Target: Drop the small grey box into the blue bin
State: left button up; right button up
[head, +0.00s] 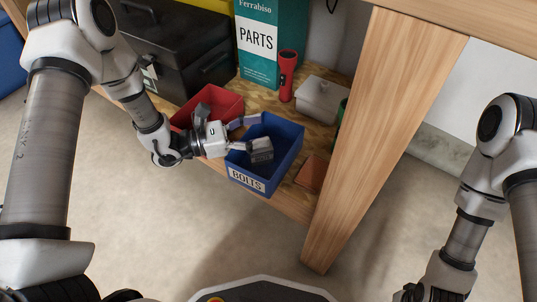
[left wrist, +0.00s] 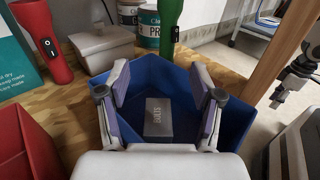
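The small grey box (left wrist: 160,118) lies inside the blue bin (left wrist: 232,117) in the left wrist view, with dark lettering on its face. My left gripper (head: 252,136) is over the bin. Its two fingers stand wide apart on either side of the box in the left wrist view (left wrist: 160,95), with gaps between pads and box.
A red bin (head: 222,101) stands left of the blue bin. A red flashlight (head: 287,76), a light grey lidded container (head: 320,98) and a teal PARTS box (head: 258,45) are behind. A black toolbox (head: 180,50) is at back left. A wooden post (head: 375,130) rises right.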

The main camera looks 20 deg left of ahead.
pick_arm(q)
jog(key=shift+a, duration=0.1)
jog(key=v, duration=1.2)
